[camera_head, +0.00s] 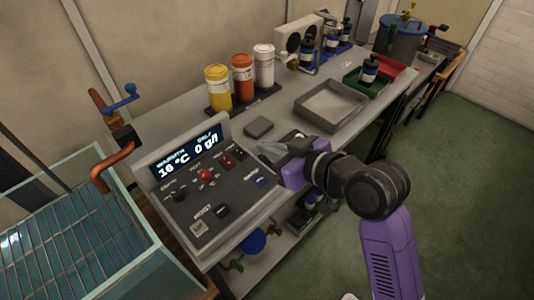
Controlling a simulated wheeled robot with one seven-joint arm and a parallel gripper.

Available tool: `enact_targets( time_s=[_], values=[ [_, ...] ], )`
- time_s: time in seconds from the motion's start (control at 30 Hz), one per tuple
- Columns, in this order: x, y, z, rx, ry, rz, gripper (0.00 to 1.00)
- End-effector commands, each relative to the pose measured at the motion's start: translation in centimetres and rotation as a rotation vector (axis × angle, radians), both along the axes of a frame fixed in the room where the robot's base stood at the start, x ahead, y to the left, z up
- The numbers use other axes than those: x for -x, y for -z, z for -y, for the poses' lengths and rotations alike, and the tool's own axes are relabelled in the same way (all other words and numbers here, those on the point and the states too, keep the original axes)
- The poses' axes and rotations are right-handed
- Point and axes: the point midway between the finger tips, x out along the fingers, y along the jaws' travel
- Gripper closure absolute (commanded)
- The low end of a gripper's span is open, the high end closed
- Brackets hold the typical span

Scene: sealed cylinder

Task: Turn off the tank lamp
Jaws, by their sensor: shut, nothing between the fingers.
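The control panel (222,206) is a dark sloped console on the left end of the grey bench. Its screen (187,152) is lit and reads about 16 °C and 0 g/l. The labels are too small to read surely, so I cannot tell which is the lamp's. The glass tank (70,240) with a wire rack stands at the left; no lamp is clearly seen. My gripper (262,152) is shut and empty, above the bench just right of the panel.
Yellow, red and white bottles (243,77) stand behind on a dark tray. A grey tray (331,105), green tray (365,83) and red tray (396,74) lie farther right. A copper pipe with a blue valve (122,101) rises beside the tank. Green floor is free at right.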

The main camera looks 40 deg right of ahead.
Motion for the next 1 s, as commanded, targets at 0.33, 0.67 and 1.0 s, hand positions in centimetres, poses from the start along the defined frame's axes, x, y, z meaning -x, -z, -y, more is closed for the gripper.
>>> enact_targets(
  time_s=[0.33, 0.67, 1.0],
  values=[
    [-5.0, 2.1, 0.0, 0.0, 0.0, -0.001, 1.0],
    [-7.5, 5.9, 0.0, -0.001, 0.003, -0.003, 1.0],
    [-7.2, 7.4, 0.0, 0.001, 0.002, 0.0, 1.0]
  ],
)
